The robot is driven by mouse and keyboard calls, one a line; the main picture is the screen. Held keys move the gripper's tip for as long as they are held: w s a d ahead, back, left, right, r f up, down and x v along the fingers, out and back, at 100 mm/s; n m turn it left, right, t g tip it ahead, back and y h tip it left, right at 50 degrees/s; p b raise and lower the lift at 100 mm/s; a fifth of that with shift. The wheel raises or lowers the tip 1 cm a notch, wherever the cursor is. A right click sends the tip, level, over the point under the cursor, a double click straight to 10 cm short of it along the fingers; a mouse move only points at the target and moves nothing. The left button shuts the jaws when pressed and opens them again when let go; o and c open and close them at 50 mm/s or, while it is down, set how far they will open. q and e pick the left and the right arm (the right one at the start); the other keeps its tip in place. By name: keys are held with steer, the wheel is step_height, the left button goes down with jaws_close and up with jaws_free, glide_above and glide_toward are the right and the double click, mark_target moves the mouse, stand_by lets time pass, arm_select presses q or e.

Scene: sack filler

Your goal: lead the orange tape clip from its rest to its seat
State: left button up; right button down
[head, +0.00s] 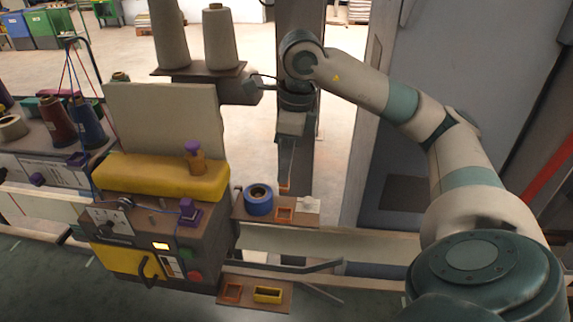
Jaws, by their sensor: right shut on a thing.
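My right gripper (287,178) hangs fingers-down in front of the grey column and is shut on a small orange piece, the orange tape clip (285,189), of which only a sliver shows at the fingertips. The clip is just above the brown upper shelf (240,215); I cannot tell whether it touches anything. An orange-rimmed square holder (284,214) sits on that shelf, close below the clip. Another orange-rimmed holder (232,292) is on the lower brown shelf (250,304). Which one is the seat is not clear. My left gripper is not in view.
A blue tape roll (258,200) and a pale block (308,205) flank the upper holder. A yellow holder (267,295) is on the lower shelf. The sewing machine (160,178) with purple knobs stands left.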

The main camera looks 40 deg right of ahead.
mark_target(285, 191)
steer(key=shift+a, duration=0.2)
steer(key=shift+f, duration=0.1)
steer(key=shift+d+f, duration=0.1)
steer(key=shift+f+b, duration=1.9)
steer(key=shift+f, duration=0.7)
steer(key=shift+f+b, duration=1.4)
steer(key=shift+b, duration=0.05)
